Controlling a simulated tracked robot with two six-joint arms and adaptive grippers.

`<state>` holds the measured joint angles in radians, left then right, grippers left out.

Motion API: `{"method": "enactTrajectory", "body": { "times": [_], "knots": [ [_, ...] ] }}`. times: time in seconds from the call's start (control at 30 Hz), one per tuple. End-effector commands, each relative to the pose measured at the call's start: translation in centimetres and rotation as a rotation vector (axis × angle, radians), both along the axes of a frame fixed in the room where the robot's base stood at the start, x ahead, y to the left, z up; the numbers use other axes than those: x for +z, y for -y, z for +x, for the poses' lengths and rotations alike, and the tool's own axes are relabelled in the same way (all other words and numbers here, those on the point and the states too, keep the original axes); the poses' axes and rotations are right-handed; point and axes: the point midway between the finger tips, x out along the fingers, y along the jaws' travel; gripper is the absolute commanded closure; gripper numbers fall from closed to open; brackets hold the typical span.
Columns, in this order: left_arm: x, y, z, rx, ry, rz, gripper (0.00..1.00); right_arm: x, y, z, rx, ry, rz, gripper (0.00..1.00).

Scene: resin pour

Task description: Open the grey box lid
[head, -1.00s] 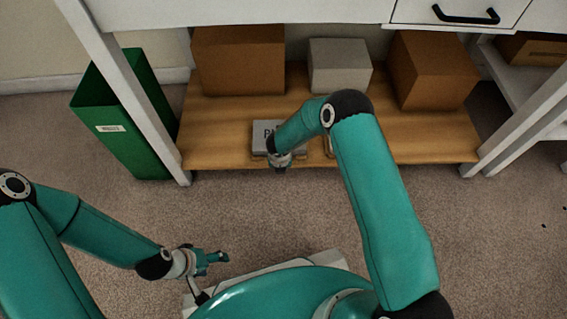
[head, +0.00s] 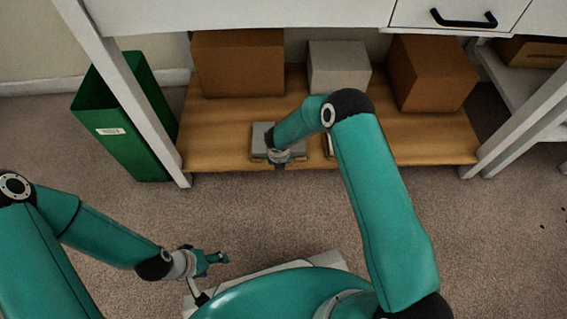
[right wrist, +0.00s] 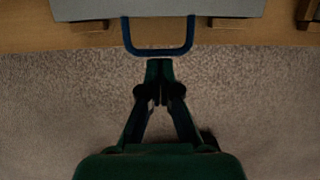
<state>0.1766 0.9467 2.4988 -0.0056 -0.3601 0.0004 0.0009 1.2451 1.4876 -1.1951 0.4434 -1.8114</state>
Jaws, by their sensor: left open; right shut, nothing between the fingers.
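The grey box (head: 261,141) lies flat near the front edge of the low wooden shelf, partly hidden by my right arm. In the right wrist view its grey top (right wrist: 160,8) shows at the upper edge, with a dark blue U-shaped handle (right wrist: 158,51) sticking out towards me. My right gripper (head: 280,165) is at the box's front. Its fingers are shut and empty, with the tips (right wrist: 160,66) right by the handle's bar; I cannot tell whether they touch it. My left gripper (head: 222,258) is open and empty, low over the floor beside my base.
Brown cartons (head: 238,66) (head: 428,72) and a pale grey carton (head: 339,68) stand at the back of the shelf (head: 215,122). A pale item (head: 328,146) is mostly hidden behind my right arm. White table legs (head: 130,92) flank the shelf. A green bin (head: 130,130) stands left.

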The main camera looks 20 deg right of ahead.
Motion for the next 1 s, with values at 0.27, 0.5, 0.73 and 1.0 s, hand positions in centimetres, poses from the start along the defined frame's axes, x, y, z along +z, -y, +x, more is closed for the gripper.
{"method": "enactTrajectory", "body": {
  "times": [0.27,0.5,0.73,1.0],
  "knots": [
    [0.6,0.0,0.0,0.000,0.000,0.000,0.32,0.9,0.1,0.0,-0.001,0.000,0.000,1.00],
    [1.3,0.0,0.0,0.000,0.000,0.000,0.32,1.7,0.2,0.0,-0.003,-0.001,0.000,1.00],
    [2.0,0.0,0.0,0.000,0.000,0.000,0.32,2.6,0.3,0.1,-0.003,-0.001,0.000,1.00],
    [3.0,0.0,0.0,0.000,0.000,0.000,0.32,3.9,0.5,0.3,-0.005,0.000,0.000,1.00]
  ]
}}
